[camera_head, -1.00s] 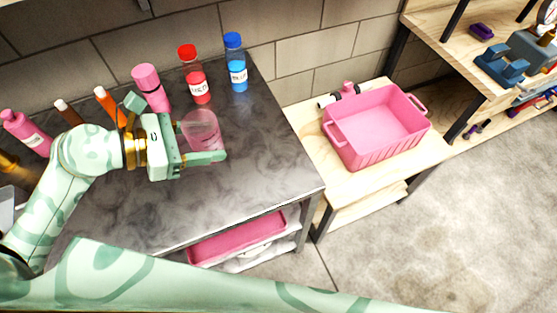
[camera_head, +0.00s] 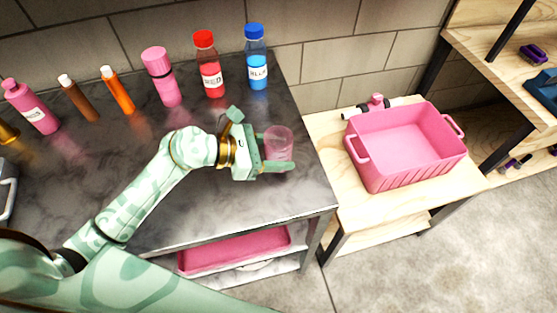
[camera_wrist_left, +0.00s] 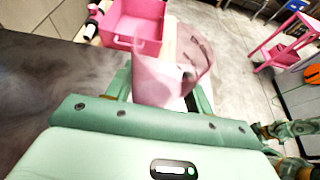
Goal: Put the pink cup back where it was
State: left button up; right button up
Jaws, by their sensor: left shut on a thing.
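The pink cup (camera_head: 279,143) is translucent and stands upright between the fingers of my left gripper (camera_head: 277,155), near the right end of the dark counter. The left gripper is shut on it. In the left wrist view the cup (camera_wrist_left: 166,80) shows between the two green fingers (camera_wrist_left: 160,88), with its mouth facing up. I cannot tell whether the cup's base touches the counter.
Red (camera_head: 209,72) and blue (camera_head: 256,65) labelled bottles, a pink bottle (camera_head: 161,82) and other bottles line the counter's back. A pink bin (camera_head: 407,170) sits on a wooden stand to the right. The counter (camera_head: 220,195) is clear in front.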

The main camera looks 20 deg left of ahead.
pick_arm(q)
notch_tip(320, 180, down, 3)
jog(key=shift+w+f+b, duration=0.1)
jog(key=shift+f+b, duration=0.05)
jog(key=shift+b, duration=0.45)
jog(key=shift+f, duration=0.2)
jog(key=o, duration=1.1)
jog(key=shift+c, duration=0.2)
jog(key=shift+r, duration=0.1)
jog(key=shift+r, duration=0.2)
jog(key=p+v, duration=0.1)
jog(key=v, duration=1.1)
jog(key=shift+p, duration=0.4)
jog(key=shift+f, duration=0.1)
